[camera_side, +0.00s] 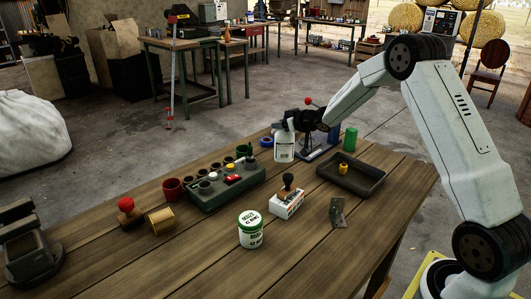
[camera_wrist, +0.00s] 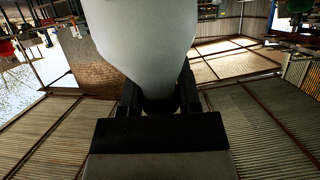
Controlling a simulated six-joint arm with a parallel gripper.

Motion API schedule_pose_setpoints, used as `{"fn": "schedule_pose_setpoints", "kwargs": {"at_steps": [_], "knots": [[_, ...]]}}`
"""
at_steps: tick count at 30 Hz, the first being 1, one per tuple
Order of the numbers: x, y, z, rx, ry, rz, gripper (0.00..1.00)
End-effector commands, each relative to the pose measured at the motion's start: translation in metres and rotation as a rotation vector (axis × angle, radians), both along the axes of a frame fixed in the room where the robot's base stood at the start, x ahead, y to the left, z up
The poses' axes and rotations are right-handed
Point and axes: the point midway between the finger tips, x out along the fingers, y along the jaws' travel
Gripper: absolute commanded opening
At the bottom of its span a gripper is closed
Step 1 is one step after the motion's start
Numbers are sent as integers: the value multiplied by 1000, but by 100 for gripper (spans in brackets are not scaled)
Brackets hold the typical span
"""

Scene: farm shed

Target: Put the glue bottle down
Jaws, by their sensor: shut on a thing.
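The glue bottle (camera_side: 284,147) is white with a label and looks roughly upright near the far side of the wooden table (camera_side: 200,257). My gripper (camera_side: 293,124) is shut on its upper part. In the wrist view the bottle (camera_wrist: 148,38) appears as a large pale shape between the dark fingers of my gripper (camera_wrist: 158,98). I cannot tell whether the bottle's base touches the table or hangs just above it.
A dark tray (camera_side: 374,187) with a small yellow item, a green cylinder (camera_side: 350,138) and a red-knobbed stand (camera_side: 318,150) are near the bottle. A green rack (camera_side: 218,195), white jar (camera_side: 250,238) and stamp box (camera_side: 287,210) stand nearer.

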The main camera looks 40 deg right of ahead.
Motion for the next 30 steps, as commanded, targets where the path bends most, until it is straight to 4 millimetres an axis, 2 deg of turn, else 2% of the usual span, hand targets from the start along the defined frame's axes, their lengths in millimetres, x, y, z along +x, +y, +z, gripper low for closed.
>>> {"fn": "schedule_pose_setpoints", "kwargs": {"at_steps": [6,15,29,30], "knots": [[5,-1,-5,0,-2,0,0],[5,-2,-35,0,-1,0,0],[5,-2,-39,1,-3,0,0],[5,-2,-39,1,-1,0,55]]}}
